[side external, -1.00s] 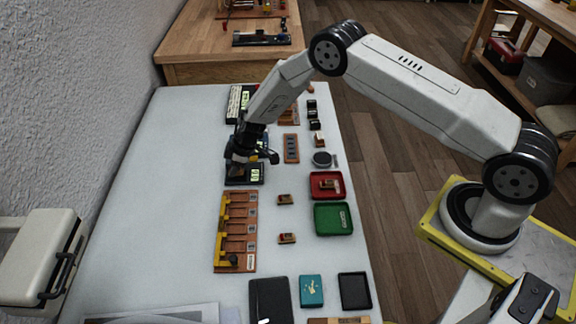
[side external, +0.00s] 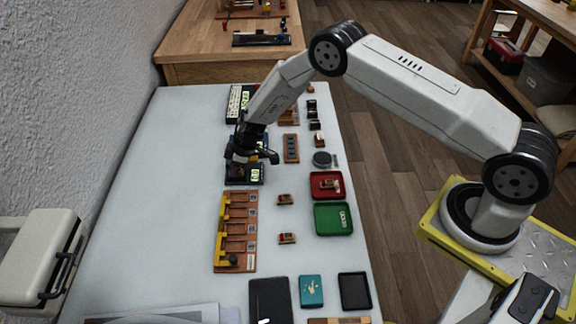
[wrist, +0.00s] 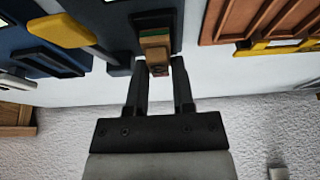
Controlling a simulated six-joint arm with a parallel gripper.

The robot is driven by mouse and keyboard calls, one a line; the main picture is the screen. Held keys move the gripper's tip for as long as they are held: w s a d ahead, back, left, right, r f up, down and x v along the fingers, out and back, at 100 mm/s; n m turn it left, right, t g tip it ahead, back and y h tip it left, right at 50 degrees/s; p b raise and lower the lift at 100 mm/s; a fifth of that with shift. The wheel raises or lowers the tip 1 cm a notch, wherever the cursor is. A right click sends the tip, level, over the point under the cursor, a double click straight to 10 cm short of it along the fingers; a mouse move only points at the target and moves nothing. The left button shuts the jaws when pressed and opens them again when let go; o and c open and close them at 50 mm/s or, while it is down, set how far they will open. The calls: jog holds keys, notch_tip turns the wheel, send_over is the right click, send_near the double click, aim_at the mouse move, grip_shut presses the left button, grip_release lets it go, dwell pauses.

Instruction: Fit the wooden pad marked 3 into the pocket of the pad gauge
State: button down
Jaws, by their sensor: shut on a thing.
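My gripper (wrist: 158,72) points down over a dark gauge with a lit green display (side external: 256,174), which I take for the pad gauge. In the wrist view its two fingers are closed on a small wooden pad (wrist: 155,48) with a greenish layer at its far end. The pad is at the dark block of the gauge (wrist: 158,16). Whether it sits in the pocket or just above it I cannot tell. No number shows on the pad. In the side view the gripper hides the pad and most of the gauge's left part.
A wooden rack with yellow parts (side external: 224,225) lies nearer the camera than the gauge. Two small wooden blocks (side external: 286,199) lie right of the rack. A red tray (side external: 342,178) and a green tray (side external: 333,219) lie further right. The table's left side is clear.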

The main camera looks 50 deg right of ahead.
jog(key=shift+f, duration=0.3)
dwell(1.4)
jog(key=shift+c, duration=2)
grip_release()
jog(key=shift+r, duration=0.1)
jog(key=shift+w+r, duration=0.15)
jog(key=shift+r, duration=3.25)
jog(key=shift+r, duration=0.1)
